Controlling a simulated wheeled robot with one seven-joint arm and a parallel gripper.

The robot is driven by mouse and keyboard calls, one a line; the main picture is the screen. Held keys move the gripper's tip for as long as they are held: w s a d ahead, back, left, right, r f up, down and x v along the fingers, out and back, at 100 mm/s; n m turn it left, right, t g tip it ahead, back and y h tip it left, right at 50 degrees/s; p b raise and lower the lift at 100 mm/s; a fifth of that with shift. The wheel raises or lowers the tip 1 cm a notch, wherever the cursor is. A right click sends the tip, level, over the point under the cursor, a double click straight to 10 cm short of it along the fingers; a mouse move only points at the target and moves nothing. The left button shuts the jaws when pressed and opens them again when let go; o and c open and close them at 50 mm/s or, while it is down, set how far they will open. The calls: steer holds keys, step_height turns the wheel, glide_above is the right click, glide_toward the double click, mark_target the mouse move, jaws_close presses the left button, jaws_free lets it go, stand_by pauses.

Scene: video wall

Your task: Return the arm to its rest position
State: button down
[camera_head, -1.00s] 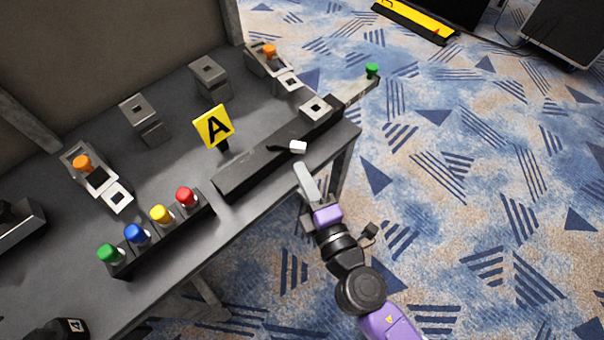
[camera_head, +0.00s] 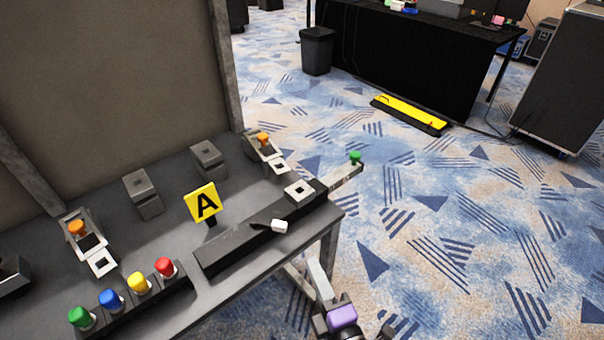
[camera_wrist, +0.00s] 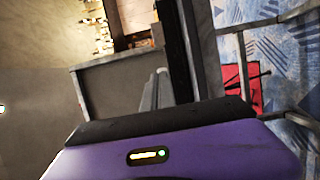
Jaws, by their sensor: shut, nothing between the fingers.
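My gripper (camera_head: 318,278) is at the bottom centre of the head view, beyond the front right edge of the dark table (camera_head: 225,300). Its grey fingers are together and empty, and they point up toward the table. They touch nothing that I can see. The purple wrist housing shows below them; the rest of my arm is cut off by the frame. In the wrist view the fingers (camera_wrist: 155,92) show edge-on above the purple housing, in front of a grey panel.
Open carpet (camera_head: 430,240) lies to the right. A bin (camera_head: 317,50) stands behind.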

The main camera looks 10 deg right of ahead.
steer(key=s+d+r+m+g+h+p, duration=0.1)
steer(key=s+d+r+m, duration=0.2)
steer(key=s+m, duration=0.4)
steer(key=s+d+r+m+h+p, duration=0.1)
steer(key=s+d+m, duration=0.5)
steer(key=s, duration=0.7)
steer(key=s+d+r+m+g+h+p, duration=0.1)
steer(key=s+d+r+m, duration=0.3)
steer(key=s+m, duration=0.4)
steer(key=shift+s+d+r+g+h+p, duration=0.3)
steer(key=shift+s+r+h, duration=0.45)
steer(key=shift+s, duration=0.5)
